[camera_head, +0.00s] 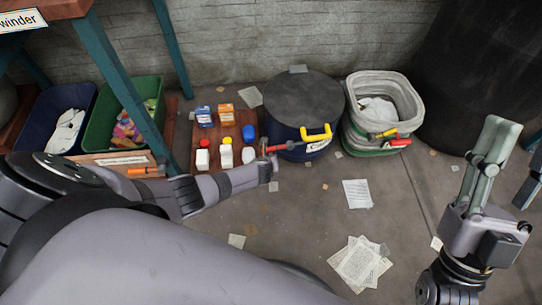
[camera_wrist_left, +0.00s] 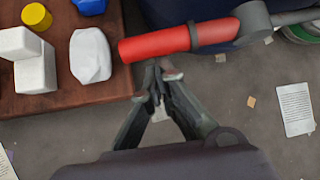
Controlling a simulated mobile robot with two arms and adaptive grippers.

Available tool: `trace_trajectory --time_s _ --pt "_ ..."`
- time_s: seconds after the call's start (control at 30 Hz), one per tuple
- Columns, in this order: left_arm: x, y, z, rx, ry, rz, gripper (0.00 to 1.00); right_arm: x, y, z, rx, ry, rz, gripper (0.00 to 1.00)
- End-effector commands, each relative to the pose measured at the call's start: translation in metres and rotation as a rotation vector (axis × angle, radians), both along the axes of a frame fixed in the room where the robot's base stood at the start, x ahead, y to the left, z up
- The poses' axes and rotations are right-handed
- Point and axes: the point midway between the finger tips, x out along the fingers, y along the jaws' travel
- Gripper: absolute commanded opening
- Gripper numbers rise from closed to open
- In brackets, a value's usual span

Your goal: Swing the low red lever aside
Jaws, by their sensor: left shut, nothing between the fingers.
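The red lever (camera_head: 286,146) sticks out to the left at the front of a dark blue lidded drum (camera_head: 301,105). In the left wrist view the red grip (camera_wrist_left: 155,43) lies across the upper middle, joined to a grey arm (camera_wrist_left: 262,20) at its right. My left gripper (camera_head: 270,165) is shut and empty, close to the grip's free end. In the left wrist view its fingertips (camera_wrist_left: 160,74) meet just below the grip; I cannot tell whether they touch it. My right gripper (camera_head: 487,150) is raised at the right, far from the lever; its opening is unclear.
A yellow handle (camera_head: 316,134) sits on the drum's front. A brown board (camera_head: 183,130) with several bottles and boxes lies left of the lever. A pale bin (camera_head: 385,88) with yellow and red handles stands right.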

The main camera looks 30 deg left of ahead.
Motion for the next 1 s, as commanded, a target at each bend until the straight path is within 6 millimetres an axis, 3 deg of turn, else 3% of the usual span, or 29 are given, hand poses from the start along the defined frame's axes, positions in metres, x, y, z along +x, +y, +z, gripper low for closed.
trace_trajectory --time_s 0.13,0.33,1.0 --pt "0.001 0.002 0.006 0.0 -0.003 0.002 0.0 0.02 0.003 -0.013 -0.04 0.132 -0.008 0.4" --pt "0.001 0.003 0.008 0.0 -0.004 0.0 0.0 0.035 0.005 -0.029 -0.074 0.244 -0.014 0.4" --pt "0.001 0.003 0.01 -0.001 -0.006 0.002 0.0 0.041 0.005 -0.038 -0.089 0.298 -0.016 0.4"
